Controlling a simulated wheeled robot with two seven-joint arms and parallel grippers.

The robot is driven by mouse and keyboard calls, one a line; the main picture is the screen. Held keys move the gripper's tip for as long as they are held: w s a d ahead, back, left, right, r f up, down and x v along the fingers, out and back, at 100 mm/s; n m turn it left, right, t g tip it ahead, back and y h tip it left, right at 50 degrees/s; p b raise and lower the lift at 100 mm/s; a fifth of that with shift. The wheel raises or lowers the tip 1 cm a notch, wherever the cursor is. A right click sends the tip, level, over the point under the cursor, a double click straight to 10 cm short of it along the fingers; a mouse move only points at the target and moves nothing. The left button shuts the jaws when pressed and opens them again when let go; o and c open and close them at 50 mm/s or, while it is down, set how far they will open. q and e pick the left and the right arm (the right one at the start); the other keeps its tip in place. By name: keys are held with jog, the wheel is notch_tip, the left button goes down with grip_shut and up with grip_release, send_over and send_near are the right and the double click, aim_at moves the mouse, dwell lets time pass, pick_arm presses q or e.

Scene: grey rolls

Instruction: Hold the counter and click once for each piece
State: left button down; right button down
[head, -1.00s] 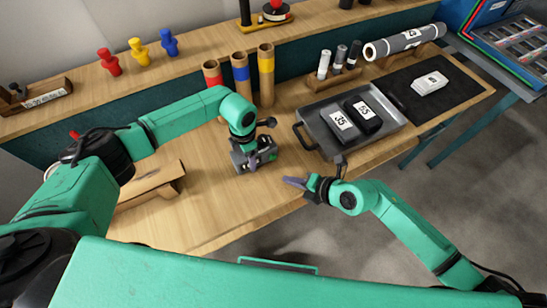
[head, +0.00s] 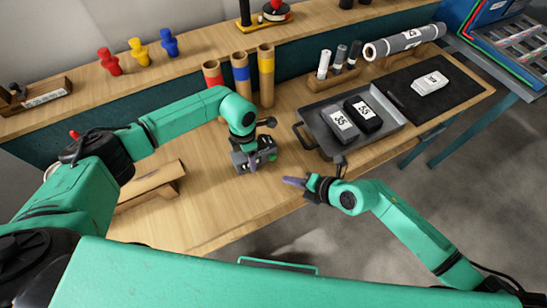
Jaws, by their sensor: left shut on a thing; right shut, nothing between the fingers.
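My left gripper (head: 252,160) is shut on the counter (head: 241,160), a small grey box with a green part on its right side, at the middle of the wooden bench. The gripper partly hides the counter, and its readout cannot be made out. My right gripper (head: 292,182) is shut and empty near the bench's front edge, to the right of the counter and apart from it. A grey piece (head: 340,122) and a black piece (head: 364,115) with white number labels lie in the grey tray (head: 322,147). A white labelled piece (head: 430,83) lies on the black mat (head: 455,94).
A long grey roll (head: 405,42) lies on a wooden rack at the back right. Three upright tubes (head: 240,82) with coloured bands stand behind the counter. A wooden stand (head: 150,187) is at the left. Bare bench lies in front of the counter.

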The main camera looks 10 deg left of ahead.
aim_at(272, 157)
dwell(0.9)
jog(key=s+d, duration=0.2)
jog(key=shift+s, duration=0.4)
jog(key=shift+s+d, duration=0.15)
jog(key=shift+w+a, duration=0.9)
jog(key=shift+w, duration=0.3)
jog(key=shift+w+a, duration=0.9)
jog(key=shift+w, duration=0.3)
jog(key=shift+w+a, duration=0.9)
jog(key=shift+w, duration=0.3)
jog(key=shift+w+a, duration=0.2)
jog(key=shift+w, duration=0.1)
